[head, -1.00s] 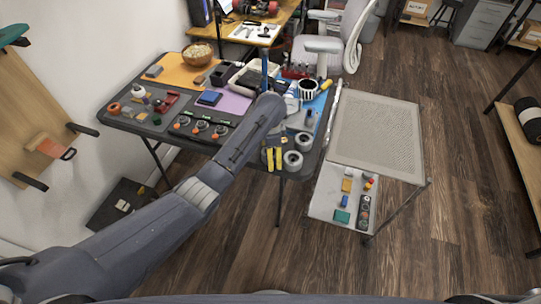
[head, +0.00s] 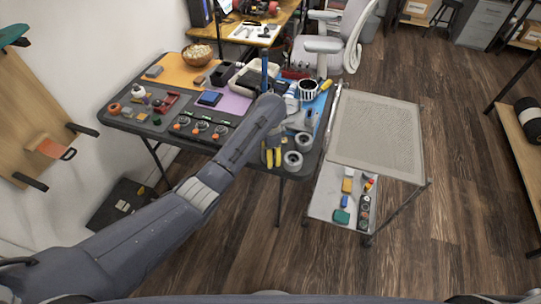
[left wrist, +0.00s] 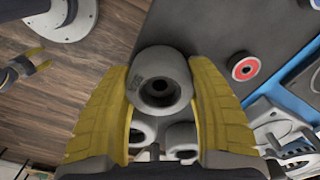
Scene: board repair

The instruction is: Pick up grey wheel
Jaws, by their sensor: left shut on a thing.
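A grey wheel (left wrist: 160,82) with a dark centre hole sits between the yellow fingertips of my left gripper (left wrist: 163,90) in the left wrist view. The fingers are shut on its two sides. In the head view my left gripper (head: 273,157) is low over the near right corner of the dark table, and the held wheel is hidden there. Two more grey wheels (head: 292,160) (head: 303,141) stand just right of the fingers. Grey wheels also show behind the held one in the left wrist view (left wrist: 182,138).
The dark table (head: 232,148) carries mats, a bowl (head: 197,54), a striped cup (head: 307,90) and several small parts. A trolley (head: 375,135) with a perforated top stands close on the right. A red-ringed disc (left wrist: 245,68) lies right of the held wheel.

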